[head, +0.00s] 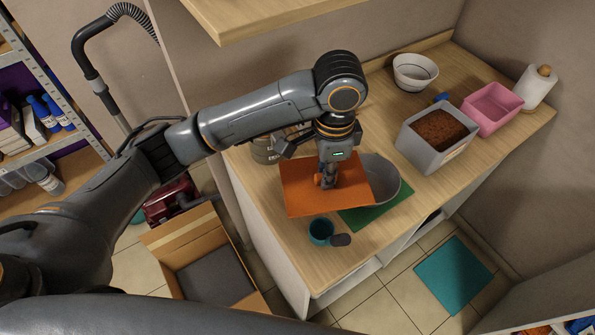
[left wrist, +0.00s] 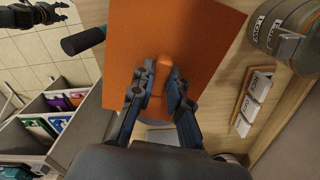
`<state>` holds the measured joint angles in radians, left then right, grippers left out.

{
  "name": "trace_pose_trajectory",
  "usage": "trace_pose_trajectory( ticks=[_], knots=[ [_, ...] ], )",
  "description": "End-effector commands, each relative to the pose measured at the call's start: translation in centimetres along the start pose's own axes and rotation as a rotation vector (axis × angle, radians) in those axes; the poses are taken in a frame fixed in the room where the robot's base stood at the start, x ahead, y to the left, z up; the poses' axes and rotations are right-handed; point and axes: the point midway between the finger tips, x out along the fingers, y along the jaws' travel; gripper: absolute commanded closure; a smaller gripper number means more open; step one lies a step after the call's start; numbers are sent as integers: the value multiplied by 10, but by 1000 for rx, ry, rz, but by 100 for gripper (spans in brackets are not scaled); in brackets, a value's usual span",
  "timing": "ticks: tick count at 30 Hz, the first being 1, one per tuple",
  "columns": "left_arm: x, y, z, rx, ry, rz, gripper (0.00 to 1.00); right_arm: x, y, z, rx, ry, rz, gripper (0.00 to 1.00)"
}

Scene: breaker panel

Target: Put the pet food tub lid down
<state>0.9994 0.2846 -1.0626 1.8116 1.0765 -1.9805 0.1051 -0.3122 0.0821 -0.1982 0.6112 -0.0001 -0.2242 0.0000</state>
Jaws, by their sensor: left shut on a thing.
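The pet food tub lid is a flat orange square (head: 298,190) with a raised grip in its middle. My left gripper (head: 328,180) points down and is shut on that grip, which also shows between the fingers in the left wrist view (left wrist: 162,75). The lid is over the front left of the wooden counter and covers part of a green mat and a grey bowl; its height above them is hard to tell. The grey tub (head: 421,147), full of brown pet food, stands open further right. My right gripper (left wrist: 55,13) shows small in the left wrist view, its fingers apart.
A teal scoop or cup (head: 321,231) is at the counter's front edge, close to the lid. The grey bowl (head: 385,178) and green mat (head: 385,213) show at its right. Canisters (head: 264,150) stand behind. A pink bin (head: 492,108), white bowl (head: 414,72) and paper roll (head: 536,86) are at the back right.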

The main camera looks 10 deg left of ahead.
Motion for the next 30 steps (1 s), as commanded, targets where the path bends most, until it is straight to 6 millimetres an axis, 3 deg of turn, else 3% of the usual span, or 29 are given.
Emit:
trace_pose_trajectory(
  ticks=[5, 11, 20, 25, 30],
  knots=[
    [17, -40, 24, -7, -4, 0, 100, -15, -1, -6, -1, 9, -1, 60],
    [54, -63, 36, -5, -3, 1, 100, -21, 0, -22, -1, 33, 0, 60],
    [78, -80, 46, -5, -3, 0, 100, -26, 0, -24, -1, 35, 0, 60],
    [101, -78, 44, -1, -2, 1, 100, -39, 0, -20, -1, 29, -1, 60],
    [108, -79, 43, 0, 1, -2, 100, -38, -1, -18, -1, 24, -2, 60]
  ],
)
